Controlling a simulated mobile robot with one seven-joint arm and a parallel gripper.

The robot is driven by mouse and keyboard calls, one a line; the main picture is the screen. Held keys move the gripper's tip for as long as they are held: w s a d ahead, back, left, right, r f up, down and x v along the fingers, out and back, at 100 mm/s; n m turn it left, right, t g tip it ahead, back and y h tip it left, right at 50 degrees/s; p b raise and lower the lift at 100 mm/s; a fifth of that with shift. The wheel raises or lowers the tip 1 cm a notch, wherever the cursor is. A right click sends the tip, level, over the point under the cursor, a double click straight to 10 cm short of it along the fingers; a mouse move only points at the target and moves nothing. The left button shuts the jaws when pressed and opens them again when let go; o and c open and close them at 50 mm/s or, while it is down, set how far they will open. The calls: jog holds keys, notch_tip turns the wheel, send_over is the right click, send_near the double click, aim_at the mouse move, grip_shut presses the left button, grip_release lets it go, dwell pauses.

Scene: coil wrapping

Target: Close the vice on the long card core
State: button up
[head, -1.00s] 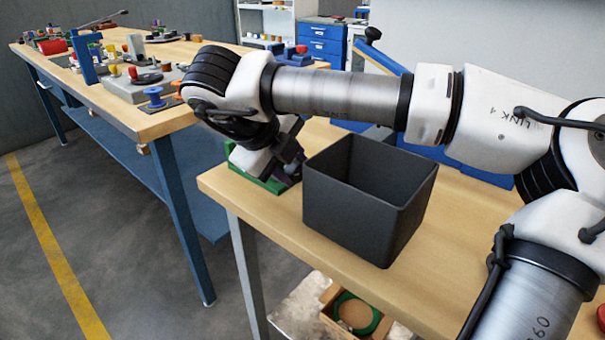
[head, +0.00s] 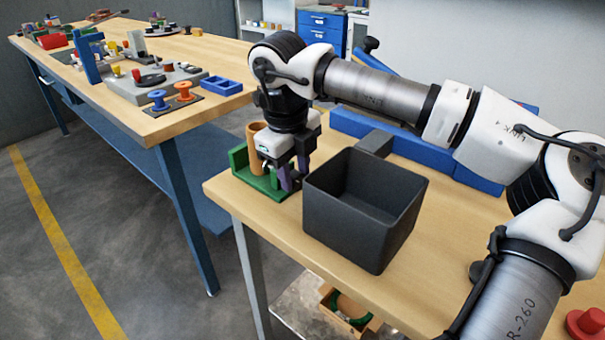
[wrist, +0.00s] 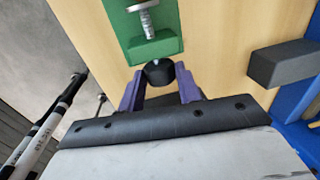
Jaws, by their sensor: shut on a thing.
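The green vice (head: 240,160) sits at the table's left corner. The long card core (head: 266,150), a tan tube, stands upright in it, partly behind my gripper. My gripper (head: 291,182) points down at the vice's right side. In the wrist view the purple fingertips of my gripper (wrist: 160,73) are shut on the vice's dark round knob (wrist: 160,70). Beyond it a metal screw (wrist: 146,22) runs through the green end block (wrist: 155,47) to a round pad. The core does not show there, and its contact with the pad cannot be told.
A dark open bin (head: 345,225) stands just right of my gripper. Another bench on the left holds spools (head: 158,98) and a blue tray (head: 221,86). Table room is free in front of the bin.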

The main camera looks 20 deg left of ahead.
jog(key=shift+w+d+r+g+y+p, duration=0.15)
jog(key=shift+g+y+p, duration=0.15)
jog(key=shift+g+p, duration=0.5)
jog(key=shift+f, duration=0.2)
jog(key=shift+r, duration=0.1)
jog(key=shift+w+r+g+y+p, duration=0.25)
jog(key=shift+g+y+p, duration=0.15)
jog(key=shift+g+p, duration=0.7)
jog(key=shift+w+d+f+g+y+p, duration=0.15)
jog(key=shift+f+g+y+p, duration=0.2)
jog(key=shift+g+p, duration=0.45)
jog(key=o, duration=0.6)
